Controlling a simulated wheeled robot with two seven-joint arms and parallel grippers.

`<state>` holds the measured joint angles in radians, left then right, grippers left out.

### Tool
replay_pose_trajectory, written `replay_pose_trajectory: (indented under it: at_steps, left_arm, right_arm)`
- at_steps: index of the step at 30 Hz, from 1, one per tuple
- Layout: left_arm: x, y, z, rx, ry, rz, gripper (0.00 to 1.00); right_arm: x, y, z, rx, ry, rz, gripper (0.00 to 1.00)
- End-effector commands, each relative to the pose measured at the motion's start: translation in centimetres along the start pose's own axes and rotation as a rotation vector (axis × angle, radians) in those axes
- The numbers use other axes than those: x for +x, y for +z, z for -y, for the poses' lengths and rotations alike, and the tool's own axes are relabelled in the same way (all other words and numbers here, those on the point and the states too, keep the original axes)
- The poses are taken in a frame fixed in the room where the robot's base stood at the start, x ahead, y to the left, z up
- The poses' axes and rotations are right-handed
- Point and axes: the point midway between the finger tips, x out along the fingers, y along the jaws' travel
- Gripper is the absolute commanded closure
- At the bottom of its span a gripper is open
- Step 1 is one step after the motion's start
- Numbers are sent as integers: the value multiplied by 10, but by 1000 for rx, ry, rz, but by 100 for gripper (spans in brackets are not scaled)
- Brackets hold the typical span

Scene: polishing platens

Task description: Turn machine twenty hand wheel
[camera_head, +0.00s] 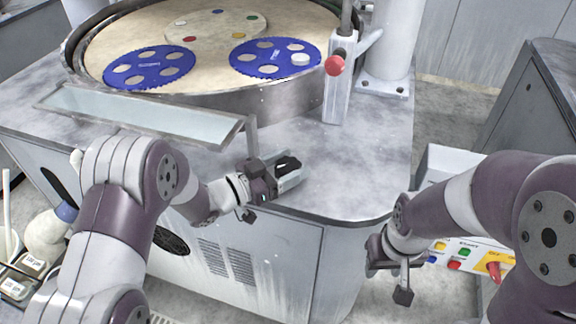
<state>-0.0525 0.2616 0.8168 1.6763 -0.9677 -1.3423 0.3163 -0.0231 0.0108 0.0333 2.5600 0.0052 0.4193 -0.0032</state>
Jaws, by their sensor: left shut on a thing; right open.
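My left gripper (287,172) is at the front edge of the machine's grey top, below the end of the glass-like trough. It is shut on a small dark thing (288,163), mostly hidden by the fingers; I cannot tell whether this is the hand wheel. No hand wheel shows clearly elsewhere. The machine (365,175) carries a round platen (205,65) with two blue toothed discs. My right gripper (388,281) is open and empty, pointing down beside the machine's right front corner.
A post with a red knob (334,65) stands right of the platen. A control box (465,252) with coloured buttons and a red switch is behind my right arm. A grey cabinet (535,110) stands at the right. Bottles (45,232) stand at lower left.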

Motion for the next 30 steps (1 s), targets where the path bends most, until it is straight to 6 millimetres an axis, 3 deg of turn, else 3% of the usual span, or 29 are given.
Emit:
replay_pose_trajectory:
  at_steps: [19,20,21,22,30]
  left_arm:
    - [1,-1,0,1,51,-4,63]
    - [1,-1,0,1,51,-4,29]
    - [1,-1,0,1,51,-4,16]
    - [1,-1,0,1,51,-3,12]
    - [0,-1,0,1,51,-2,12]
  right_arm:
    - [1,0,0,0,0,0,57]
    - [1,0,0,0,0,0,57]
    - [1,0,0,0,0,0,57]
    - [1,0,0,0,0,0,57]
    - [1,0,0,0,0,0,57]
